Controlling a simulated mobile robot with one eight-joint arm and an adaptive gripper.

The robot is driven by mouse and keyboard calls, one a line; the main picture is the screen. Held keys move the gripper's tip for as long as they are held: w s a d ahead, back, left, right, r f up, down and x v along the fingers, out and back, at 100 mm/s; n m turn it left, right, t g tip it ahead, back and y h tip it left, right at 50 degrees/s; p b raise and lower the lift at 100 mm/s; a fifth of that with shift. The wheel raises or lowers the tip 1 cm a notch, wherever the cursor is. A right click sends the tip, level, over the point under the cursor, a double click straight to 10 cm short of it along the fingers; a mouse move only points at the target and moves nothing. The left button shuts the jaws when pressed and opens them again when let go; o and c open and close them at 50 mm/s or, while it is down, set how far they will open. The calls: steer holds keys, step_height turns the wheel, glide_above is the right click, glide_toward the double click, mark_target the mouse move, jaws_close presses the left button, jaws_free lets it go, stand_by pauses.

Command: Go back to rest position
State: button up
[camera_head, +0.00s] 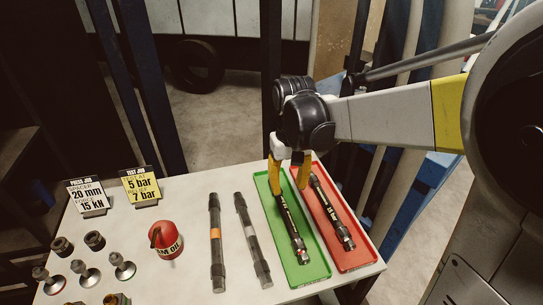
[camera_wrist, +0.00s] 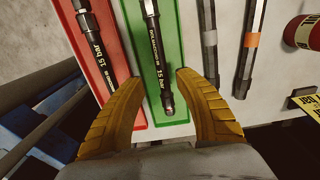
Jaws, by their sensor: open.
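My gripper (camera_head: 289,172) has yellow fingers and hangs over the far end of the green tray (camera_head: 317,268) at the right of the white table. In the wrist view the fingers (camera_wrist: 160,95) are spread apart, with nothing held between them. A black hose (camera_head: 292,228) lies lengthwise in the green tray; its end shows between the fingers in the wrist view (camera_wrist: 155,50). I cannot tell the exact height of the fingers above it. A second black hose (camera_head: 332,212) lies in the red tray (camera_head: 362,258) alongside. My arm reaches in from the right.
Two loose hoses, one with an orange band (camera_head: 215,240) and one with a grey band (camera_head: 252,240), lie left of the trays. A red oil can (camera_head: 166,242), sign cards (camera_head: 140,187) and several small fittings (camera_head: 88,273) stand further left. Blue posts (camera_head: 150,90) rise behind the table.

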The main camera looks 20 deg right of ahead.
steer(key=s+r+t, duration=0.5)
steer(key=s+t, duration=0.2)
steer(key=s, duration=0.5)
steer(key=shift+s+r, duration=0.15)
steer(key=shift+s, duration=0.2)
